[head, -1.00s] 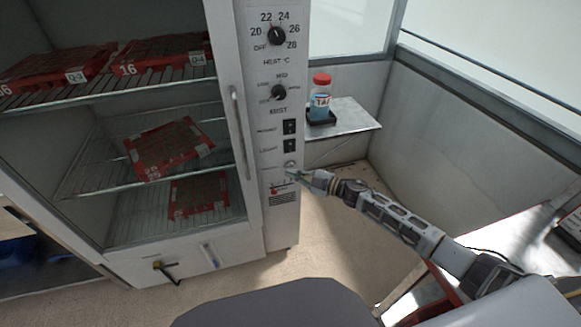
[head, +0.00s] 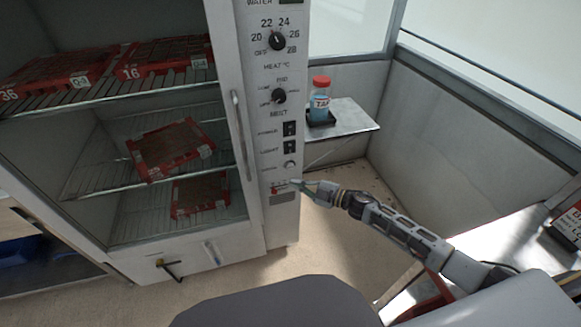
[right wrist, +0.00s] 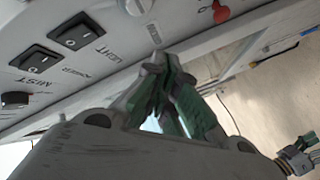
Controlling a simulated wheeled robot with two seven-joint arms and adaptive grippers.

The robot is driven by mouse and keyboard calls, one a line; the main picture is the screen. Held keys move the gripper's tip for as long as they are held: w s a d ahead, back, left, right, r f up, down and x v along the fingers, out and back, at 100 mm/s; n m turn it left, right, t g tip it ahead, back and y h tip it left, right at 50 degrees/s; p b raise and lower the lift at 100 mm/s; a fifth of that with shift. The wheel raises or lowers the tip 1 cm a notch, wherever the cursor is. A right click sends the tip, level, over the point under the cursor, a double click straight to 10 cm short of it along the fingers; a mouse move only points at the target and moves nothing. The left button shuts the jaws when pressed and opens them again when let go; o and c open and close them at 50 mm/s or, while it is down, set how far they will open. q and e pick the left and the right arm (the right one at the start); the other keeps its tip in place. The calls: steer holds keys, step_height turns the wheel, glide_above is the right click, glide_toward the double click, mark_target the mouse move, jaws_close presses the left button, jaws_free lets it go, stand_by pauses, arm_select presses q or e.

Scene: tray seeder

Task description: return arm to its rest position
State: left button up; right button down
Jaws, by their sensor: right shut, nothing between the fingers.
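My right gripper (head: 297,185) is shut and empty, in front of the lower part of the white cabinet's control panel (head: 280,150) in the head view. Its tip overlaps the panel near the small round button below the light switch; whether it touches cannot be told. The right arm reaches in from the lower right. In the right wrist view the gripper's green-padded fingers (right wrist: 165,95) are together, with the panel's switches (right wrist: 55,48) beyond them.
The open cabinet holds red trays (head: 170,148) on wire shelves. A red-capped bottle (head: 320,92) stands on a metal shelf (head: 352,120) at the back. A metal table (head: 500,245) is at right. Floor between is clear.

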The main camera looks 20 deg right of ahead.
stand_by(0.4)
